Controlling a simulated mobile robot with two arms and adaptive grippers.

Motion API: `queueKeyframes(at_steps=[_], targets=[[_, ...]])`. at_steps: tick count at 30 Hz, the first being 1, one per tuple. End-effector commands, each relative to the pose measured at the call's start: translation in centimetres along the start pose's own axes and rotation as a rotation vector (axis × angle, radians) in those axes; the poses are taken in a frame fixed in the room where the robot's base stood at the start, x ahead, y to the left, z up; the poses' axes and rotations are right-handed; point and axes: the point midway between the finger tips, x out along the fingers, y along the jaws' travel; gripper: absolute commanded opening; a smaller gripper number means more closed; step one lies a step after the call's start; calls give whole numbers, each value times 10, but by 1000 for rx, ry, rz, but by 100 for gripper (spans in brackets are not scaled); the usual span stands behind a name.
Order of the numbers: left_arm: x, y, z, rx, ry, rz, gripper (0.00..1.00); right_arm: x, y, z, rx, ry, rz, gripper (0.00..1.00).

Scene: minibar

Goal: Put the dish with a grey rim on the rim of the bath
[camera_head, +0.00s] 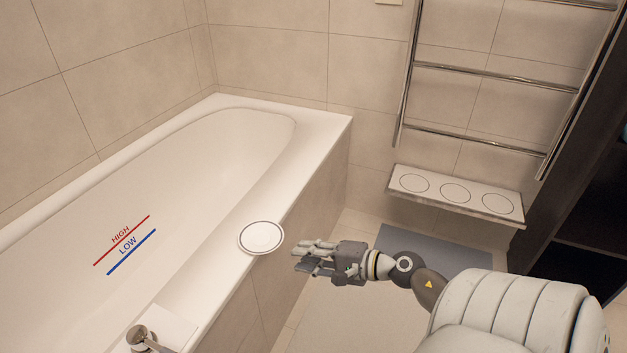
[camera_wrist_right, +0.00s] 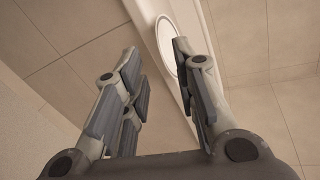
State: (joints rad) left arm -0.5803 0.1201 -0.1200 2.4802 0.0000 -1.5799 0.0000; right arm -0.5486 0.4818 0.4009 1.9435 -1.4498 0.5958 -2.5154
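The dish with a grey rim (camera_head: 261,237) is a flat white round dish lying on the near rim of the bath (camera_head: 213,286). Its lower right edge reaches the outer edge of the rim. My right gripper (camera_head: 302,256) is to the right of the dish, apart from it, with its fingers pointing left. In the right wrist view the fingers (camera_wrist_right: 158,82) are spread with nothing between them, and the dish (camera_wrist_right: 167,42) shows beyond them, partly hidden by a finger. My left gripper is not in view.
A tap (camera_head: 140,338) stands at the bath's near end. A shelf with three round insets (camera_head: 455,195) is on the back wall, under a towel rail (camera_head: 495,75). A dark cabinet (camera_head: 560,190) stands at the right. A grey mat (camera_head: 440,247) lies on the floor.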

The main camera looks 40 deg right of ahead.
Motion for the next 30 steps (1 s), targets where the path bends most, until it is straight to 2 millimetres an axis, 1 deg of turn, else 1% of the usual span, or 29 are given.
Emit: queueKeyframes(at_steps=[1,3,5,7,8,11,12,14,15,17,18,20,21,23,24,25,26,27,29,30], targets=[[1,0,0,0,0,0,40,-6,1,0,-1,1,2,27],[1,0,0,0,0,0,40,-11,1,0,0,-1,2,27],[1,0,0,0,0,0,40,-13,-1,1,7,1,-4,27],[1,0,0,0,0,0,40,-13,-6,2,55,8,-31,27],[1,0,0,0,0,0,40,-12,-10,3,95,13,-52,27],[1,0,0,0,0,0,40,-9,-32,7,332,41,-173,27],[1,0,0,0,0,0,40,-8,-42,8,472,51,-238,27],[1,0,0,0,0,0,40,-8,-56,6,712,65,-346,27],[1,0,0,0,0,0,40,-10,-64,4,885,70,-420,27],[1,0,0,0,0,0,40,-14,-70,0,1150,74,-527,27],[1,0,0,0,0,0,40,-16,-71,-4,1326,75,-596,27],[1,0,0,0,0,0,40,-21,-67,-8,1595,76,-697,27],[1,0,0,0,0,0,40,-23,-62,-11,1774,78,-763,27],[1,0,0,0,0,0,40,-27,-49,-12,2040,84,-863,27],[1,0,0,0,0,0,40,-29,-38,-11,2216,92,-930,27],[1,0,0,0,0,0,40,-30,-28,-10,2345,102,-982,27],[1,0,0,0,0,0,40,-31,-18,-7,2475,113,-1033,27],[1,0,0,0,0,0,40,-32,-2,-1,2642,136,-1107,27],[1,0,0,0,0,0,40,-34,22,12,2882,186,-1222,27],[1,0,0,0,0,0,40,-35,39,24,-2722,-208,1172,27]])
